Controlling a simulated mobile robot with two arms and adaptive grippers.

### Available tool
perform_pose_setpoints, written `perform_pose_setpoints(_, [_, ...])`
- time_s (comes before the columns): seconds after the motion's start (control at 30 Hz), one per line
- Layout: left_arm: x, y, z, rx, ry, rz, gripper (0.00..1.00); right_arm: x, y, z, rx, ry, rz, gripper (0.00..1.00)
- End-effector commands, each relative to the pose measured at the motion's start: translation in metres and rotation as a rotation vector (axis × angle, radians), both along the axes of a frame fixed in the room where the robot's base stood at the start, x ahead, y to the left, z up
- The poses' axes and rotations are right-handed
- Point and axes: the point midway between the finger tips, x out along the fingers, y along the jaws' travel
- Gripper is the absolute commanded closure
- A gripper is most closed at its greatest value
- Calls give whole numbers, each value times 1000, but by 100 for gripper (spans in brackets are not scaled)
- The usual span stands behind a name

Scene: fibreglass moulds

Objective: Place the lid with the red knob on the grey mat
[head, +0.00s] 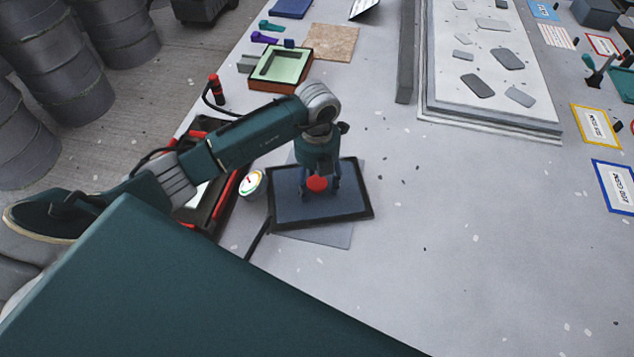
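The lid (350,205) is a dark blue-grey rectangular plate with a black rim and a red knob (317,184) near its middle. It is over the grey mat (332,237), a light grey sheet whose front corner shows below the lid. The lid covers most of the mat, and I cannot tell whether the two touch. My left gripper (319,188) points down at the knob, with a finger on either side of it. I cannot tell whether the fingers press on the knob. My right gripper is not in view.
A round gauge (252,183) and a black-and-red case (226,205) are just left of the lid. A green-topped orange tray (281,65) and a brown board (330,42) lie behind. A large pale panel (545,125) is at back right. The tabletop right of the lid is clear.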

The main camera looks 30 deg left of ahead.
Motion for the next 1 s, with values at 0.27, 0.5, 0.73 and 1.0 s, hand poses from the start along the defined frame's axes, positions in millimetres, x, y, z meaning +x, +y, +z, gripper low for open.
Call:
perform_pose_setpoints(0.27, [2,1,16,0,-5,-1,43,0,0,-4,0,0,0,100])
perform_pose_setpoints(0.5, [2,0,67,0,-7,-1,43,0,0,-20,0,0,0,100])
perform_pose_setpoints(0.73, [1,0,108,0,-4,0,43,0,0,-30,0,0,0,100])
perform_pose_setpoints(1.0, [0,0,123,0,1,0,43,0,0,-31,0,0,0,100])
